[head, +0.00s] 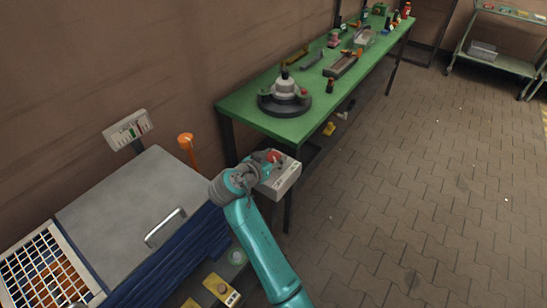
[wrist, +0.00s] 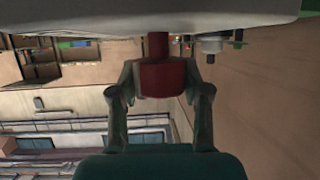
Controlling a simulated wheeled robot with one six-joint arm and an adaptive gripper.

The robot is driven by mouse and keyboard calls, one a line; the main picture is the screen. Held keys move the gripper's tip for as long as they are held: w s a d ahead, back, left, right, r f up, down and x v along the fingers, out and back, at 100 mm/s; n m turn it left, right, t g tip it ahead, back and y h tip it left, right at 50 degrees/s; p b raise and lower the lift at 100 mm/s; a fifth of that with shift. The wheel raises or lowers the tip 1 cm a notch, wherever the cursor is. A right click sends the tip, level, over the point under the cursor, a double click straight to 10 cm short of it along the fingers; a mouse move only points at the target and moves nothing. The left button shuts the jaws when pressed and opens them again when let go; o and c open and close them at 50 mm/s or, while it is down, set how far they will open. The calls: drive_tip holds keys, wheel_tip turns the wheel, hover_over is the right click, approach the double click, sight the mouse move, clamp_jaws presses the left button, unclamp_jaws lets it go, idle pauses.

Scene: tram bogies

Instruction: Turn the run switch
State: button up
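A grey box (head: 286,180) with small dark labels on its face stands beside the end of the green bench. A red switch knob (head: 273,156) is on it, and I take this for the run switch. In the wrist view the red knob (wrist: 162,79) hangs on a short red stem below the pale box surface (wrist: 100,20). My gripper (head: 262,161) is at the knob. In the wrist view its two fingers (wrist: 162,72) are on either side of the knob and appear to touch it. The knob's pointer and markings are hidden.
A green workbench (head: 240,104) with tools and a round grey part (head: 285,95) runs along the wall. A grey lidded cabinet (head: 140,200) with a handle is at left, with an orange post (head: 187,145) behind. The paved floor (head: 430,180) at right is clear.

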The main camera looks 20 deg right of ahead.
drive_tip(key=c, duration=0.4)
drive_tip(key=shift+o, duration=0.2)
